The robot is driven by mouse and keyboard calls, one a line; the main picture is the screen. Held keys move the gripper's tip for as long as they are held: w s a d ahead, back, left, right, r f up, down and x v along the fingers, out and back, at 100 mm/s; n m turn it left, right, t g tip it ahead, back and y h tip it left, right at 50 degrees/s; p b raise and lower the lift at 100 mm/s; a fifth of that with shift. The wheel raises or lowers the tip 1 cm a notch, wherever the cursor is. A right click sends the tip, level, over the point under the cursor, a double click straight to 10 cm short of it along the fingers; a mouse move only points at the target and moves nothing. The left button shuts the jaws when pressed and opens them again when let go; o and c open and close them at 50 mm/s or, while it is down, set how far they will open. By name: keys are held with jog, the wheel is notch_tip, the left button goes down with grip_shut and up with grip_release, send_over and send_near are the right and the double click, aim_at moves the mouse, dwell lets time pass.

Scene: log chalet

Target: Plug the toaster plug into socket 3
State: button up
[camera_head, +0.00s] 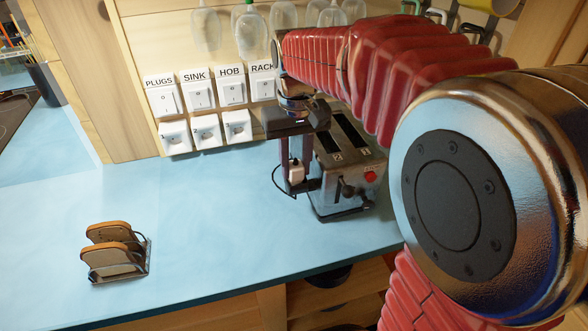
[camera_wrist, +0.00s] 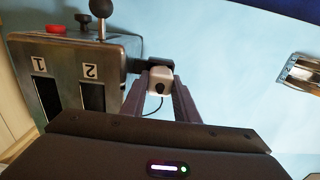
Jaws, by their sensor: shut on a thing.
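My gripper (camera_head: 296,184) is shut on the white toaster plug (camera_head: 296,171), just left of the toaster and above the counter. In the wrist view the plug (camera_wrist: 160,80) sits between the two fingertips (camera_wrist: 160,88). A dark cord loops from it. The metal toaster (camera_head: 349,183) has two slots, dark levers and a red button; it also shows in the wrist view (camera_wrist: 113,62). A lower row of white sockets is on the wall: a left one (camera_head: 175,137), a middle one (camera_head: 207,132) and the rightmost visible one (camera_head: 237,126), which fits socket 3. Their small numbers are hard to read.
Labelled switches (camera_head: 198,95) sit above the sockets. Glasses (camera_head: 250,31) hang above them. A toast rack (camera_head: 120,264) with toast stands at the front left. The blue counter (camera_head: 195,220) is clear between rack and toaster. A dark pot (camera_head: 45,84) stands far left.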

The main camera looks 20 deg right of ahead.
aim_at(296, 164)
notch_tip(296, 164, up, 10)
jog(key=shift+f, duration=0.1)
dwell(0.4)
dwell(0.5)
